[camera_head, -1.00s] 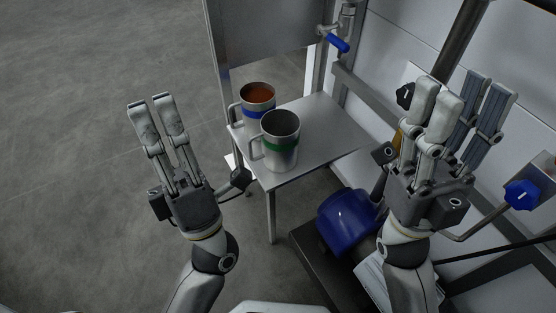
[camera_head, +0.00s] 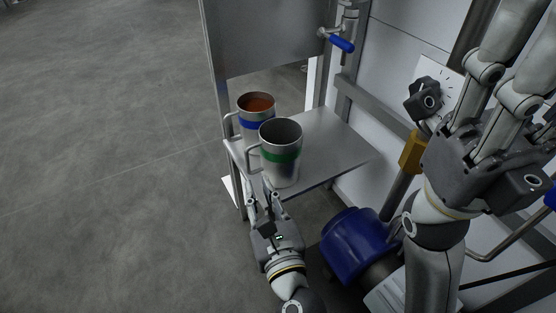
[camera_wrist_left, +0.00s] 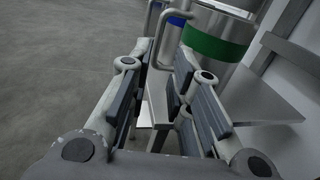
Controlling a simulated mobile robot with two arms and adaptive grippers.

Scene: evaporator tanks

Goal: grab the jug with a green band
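The jug with a green band (camera_head: 282,168) is a metal cup standing upright near the front corner of a small metal table, its handle on the left side. It also shows in the left wrist view, where its green band (camera_wrist_left: 215,44) is at the top right and its handle (camera_wrist_left: 163,35) is beyond the finger gap. My left gripper (camera_head: 264,203) is just in front of and below the jug; its fingers are apart with nothing gripped. Contact with the handle cannot be told. My right gripper (camera_head: 515,75) is raised at the right, open and empty, its fingertips partly cut off.
A second jug with a blue band (camera_head: 256,114) and brown contents stands just behind. The metal table (camera_head: 335,150) is bare to the right. A blue motor (camera_head: 350,243) sits below, and a blue-handled valve (camera_head: 341,45) is at the back. Floor at left is clear.

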